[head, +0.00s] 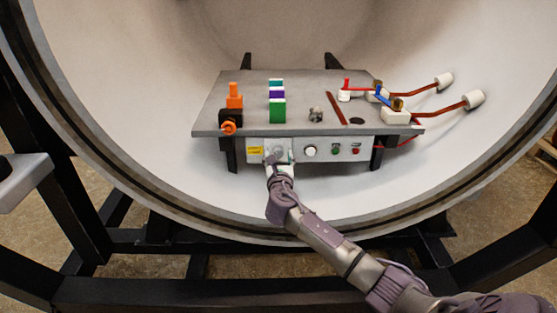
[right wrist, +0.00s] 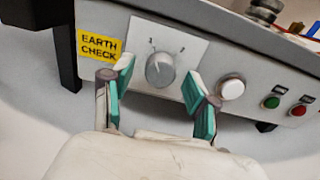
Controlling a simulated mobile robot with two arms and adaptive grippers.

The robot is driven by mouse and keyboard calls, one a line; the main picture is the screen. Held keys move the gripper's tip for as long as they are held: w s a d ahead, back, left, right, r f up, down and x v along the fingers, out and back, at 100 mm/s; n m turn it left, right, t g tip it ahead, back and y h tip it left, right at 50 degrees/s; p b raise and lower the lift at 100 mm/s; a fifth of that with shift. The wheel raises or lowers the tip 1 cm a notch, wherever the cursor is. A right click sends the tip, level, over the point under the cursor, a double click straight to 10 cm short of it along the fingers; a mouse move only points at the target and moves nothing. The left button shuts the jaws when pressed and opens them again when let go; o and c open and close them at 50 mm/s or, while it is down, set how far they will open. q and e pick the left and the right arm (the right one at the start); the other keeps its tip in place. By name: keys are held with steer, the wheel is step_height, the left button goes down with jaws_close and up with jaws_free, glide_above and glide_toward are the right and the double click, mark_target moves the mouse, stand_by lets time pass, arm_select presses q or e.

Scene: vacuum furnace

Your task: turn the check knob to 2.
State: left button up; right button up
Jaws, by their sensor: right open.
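The check knob (right wrist: 160,70) is a round grey knob on a pale plate, right of the yellow EARTH CHECK label (right wrist: 99,46). The plate has a 1 mark at upper left and a 2 mark at upper right; the knob's exact pointing is hard to read. My right gripper (right wrist: 159,77) is open, its green-padded fingers to the left and right of the knob, with visible gaps. In the head view my right gripper (head: 279,161) is at the box front and partly hides the knob. My left gripper is not in view.
The control panel also has a white button (right wrist: 231,89), a green button (right wrist: 271,102) and a red button (right wrist: 299,110). Above it is a grey tabletop (head: 310,90) with coloured blocks and fittings. The round furnace wall (head: 120,100) surrounds the table.

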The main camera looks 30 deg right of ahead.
steer(key=shift+w, duration=0.1)
jaws_close()
stand_by(0.3)
